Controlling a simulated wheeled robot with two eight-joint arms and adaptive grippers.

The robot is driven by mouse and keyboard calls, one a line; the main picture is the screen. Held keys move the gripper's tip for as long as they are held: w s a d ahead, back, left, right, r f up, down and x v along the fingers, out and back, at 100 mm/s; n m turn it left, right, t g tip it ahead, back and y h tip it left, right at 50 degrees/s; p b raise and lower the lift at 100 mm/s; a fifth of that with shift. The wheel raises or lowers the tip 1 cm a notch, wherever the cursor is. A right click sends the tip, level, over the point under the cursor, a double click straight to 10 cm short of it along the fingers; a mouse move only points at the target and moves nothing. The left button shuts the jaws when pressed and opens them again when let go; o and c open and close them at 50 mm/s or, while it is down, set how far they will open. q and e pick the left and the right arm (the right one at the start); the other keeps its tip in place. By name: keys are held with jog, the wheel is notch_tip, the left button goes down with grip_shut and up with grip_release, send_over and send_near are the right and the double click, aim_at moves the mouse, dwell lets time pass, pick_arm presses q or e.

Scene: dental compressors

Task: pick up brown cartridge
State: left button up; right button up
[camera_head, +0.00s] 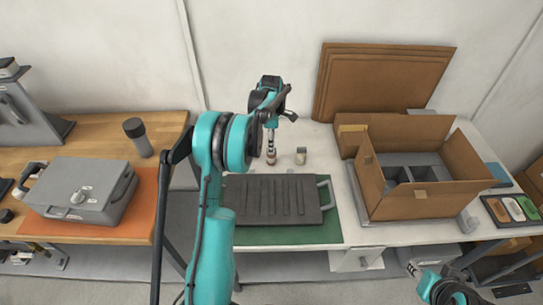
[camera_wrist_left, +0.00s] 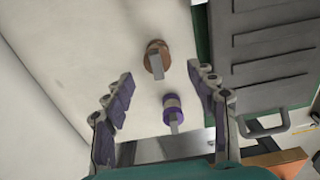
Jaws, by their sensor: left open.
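The brown cartridge (camera_wrist_left: 155,58) stands on the white table in the left wrist view, a short round body with a grey tab. The cartridges lie beyond and between the fingers, with no contact seen.
A dark ribbed case (camera_head: 270,200) with a grey handle lies on a green mat (camera_head: 290,235) close in front of the cartridges. An open cardboard box (camera_head: 425,205) stands to the right. A grey machine (camera_head: 85,188) sits on the wooden table at left.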

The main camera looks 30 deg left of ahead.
aim_at(272, 156)
pick_arm(q)
jog(key=f+b, duration=0.1)
jog(key=f, duration=0.3)
jog(key=f+b, duration=0.1)
jog(key=f, duration=0.2)
jog(key=shift+w+b, duration=0.25)
jog(key=shift+b, duration=0.1)
jog(key=c, duration=1.3)
